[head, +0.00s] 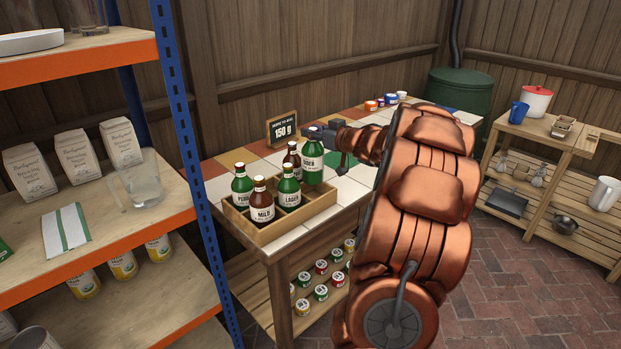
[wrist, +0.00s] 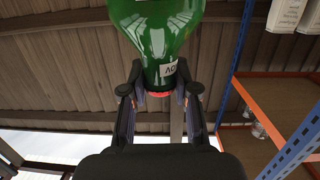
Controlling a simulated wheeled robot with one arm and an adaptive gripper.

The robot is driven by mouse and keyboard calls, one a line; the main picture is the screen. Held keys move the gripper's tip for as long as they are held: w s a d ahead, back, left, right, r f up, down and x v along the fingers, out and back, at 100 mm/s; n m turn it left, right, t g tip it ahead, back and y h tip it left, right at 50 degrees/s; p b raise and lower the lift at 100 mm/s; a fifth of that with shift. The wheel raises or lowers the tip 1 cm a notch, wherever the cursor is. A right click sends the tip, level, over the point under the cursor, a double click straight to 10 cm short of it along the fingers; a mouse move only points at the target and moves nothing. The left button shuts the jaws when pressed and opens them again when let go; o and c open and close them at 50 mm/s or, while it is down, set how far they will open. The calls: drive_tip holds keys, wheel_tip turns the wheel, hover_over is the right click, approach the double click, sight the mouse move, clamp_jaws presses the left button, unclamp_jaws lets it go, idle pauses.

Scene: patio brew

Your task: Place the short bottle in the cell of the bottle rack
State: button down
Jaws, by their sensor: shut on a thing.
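My gripper (head: 318,134) is shut on the neck of a green bottle (head: 313,163) with a white label reading "LAGER". The bottle is upright over the back right part of the wooden bottle rack (head: 300,221). I cannot tell whether its base is above the cell or inside it. In the wrist view, the green bottle (wrist: 158,35) sits between my two fingers (wrist: 160,95), its red cap towards my palm. The rack also holds another green lager bottle (head: 289,194), a brown "MILD" bottle (head: 262,207), a green bottle (head: 241,188) at left and a brown bottle (head: 293,158) behind.
The rack stands on a tiled table (head: 225,168), with a "150 g" sign (head: 283,129) behind it. An orange and blue shelving unit (head: 187,150) rises close at left. Small cans (head: 371,105) stand at the table's far end.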

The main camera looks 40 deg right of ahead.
sight(321, 157)
drive_tip(key=f, duration=0.4)
drive_tip(key=shift+s+d, duration=0.1)
drive_tip(key=shift+d, duration=0.15)
drive_tip(key=shift+a+f+b, duration=0.1)
drive_tip(key=shift+f+b, duration=0.35)
drive_tip(key=shift+f, duration=1.45)
drive_tip(key=c, duration=0.9)
unclamp_jaws()
drive_tip(key=shift+o, duration=0.2)
drive_tip(key=s+r, duration=0.2)
drive_tip(key=s, duration=1)
drive_tip(key=shift+a, duration=0.4)
drive_tip(key=shift+w, duration=0.15)
